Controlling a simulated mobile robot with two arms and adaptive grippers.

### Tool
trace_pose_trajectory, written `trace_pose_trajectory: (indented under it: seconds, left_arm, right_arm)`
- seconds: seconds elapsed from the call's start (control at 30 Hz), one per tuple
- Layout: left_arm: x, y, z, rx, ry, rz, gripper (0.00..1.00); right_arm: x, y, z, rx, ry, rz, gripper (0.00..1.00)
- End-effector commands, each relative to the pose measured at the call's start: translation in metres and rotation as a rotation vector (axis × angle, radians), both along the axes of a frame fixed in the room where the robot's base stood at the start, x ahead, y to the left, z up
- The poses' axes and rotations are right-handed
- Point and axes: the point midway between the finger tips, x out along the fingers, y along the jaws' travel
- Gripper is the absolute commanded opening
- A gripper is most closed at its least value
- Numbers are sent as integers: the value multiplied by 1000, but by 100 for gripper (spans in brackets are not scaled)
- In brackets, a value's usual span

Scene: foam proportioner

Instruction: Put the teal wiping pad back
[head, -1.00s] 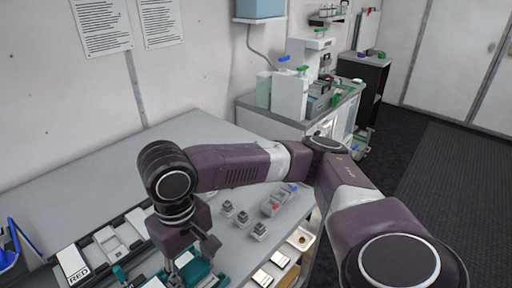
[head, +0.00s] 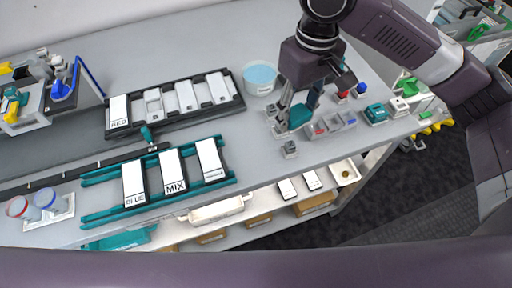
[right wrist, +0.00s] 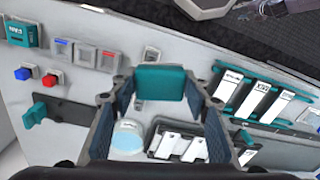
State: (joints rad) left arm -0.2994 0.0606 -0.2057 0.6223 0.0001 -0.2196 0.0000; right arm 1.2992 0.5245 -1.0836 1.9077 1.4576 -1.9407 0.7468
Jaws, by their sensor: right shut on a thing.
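My right gripper (head: 290,112) is shut on the teal wiping pad (head: 300,116), over the right part of the grey worktop, above small grey blocks. In the right wrist view the teal pad (right wrist: 160,82) sits between the two fingertips of the gripper (right wrist: 160,86). I cannot tell for certain whether the pad touches the worktop. No empty place marked for the pad can be made out. My left gripper is not in view.
A dish with light blue content (head: 260,76) stands just left of my right gripper. A black rack (head: 172,126) and a teal rack (head: 150,152) hold white cards at left.

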Motion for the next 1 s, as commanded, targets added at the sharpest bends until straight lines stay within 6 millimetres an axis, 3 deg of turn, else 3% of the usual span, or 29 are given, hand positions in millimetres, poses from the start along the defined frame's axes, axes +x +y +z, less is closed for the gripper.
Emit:
trace_pose_trajectory:
  seconds: [0.03, 0.2, 0.33, 0.47, 0.57, 0.7, 1.0]
  left_arm:
    - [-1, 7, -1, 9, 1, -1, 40]
    - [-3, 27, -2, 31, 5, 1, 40]
    - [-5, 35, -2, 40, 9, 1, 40]
    - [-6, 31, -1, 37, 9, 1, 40]
    - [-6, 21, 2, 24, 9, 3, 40]
    - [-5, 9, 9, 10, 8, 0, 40]
    - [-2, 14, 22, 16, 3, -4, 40]
  right_arm:
    - [8, 20, 9, 0, -4, 93, 23]
    - [23, 66, 31, -13, -10, 355, 23]
    - [26, 86, 41, -25, -9, 480, 23]
    - [27, 95, 41, -31, -8, 536, 23]
    - [27, 96, 27, -30, -4, 546, 23]
    - [26, 95, -9, -31, -3, 545, 23]
    - [26, 96, -85, -31, -5, 544, 23]
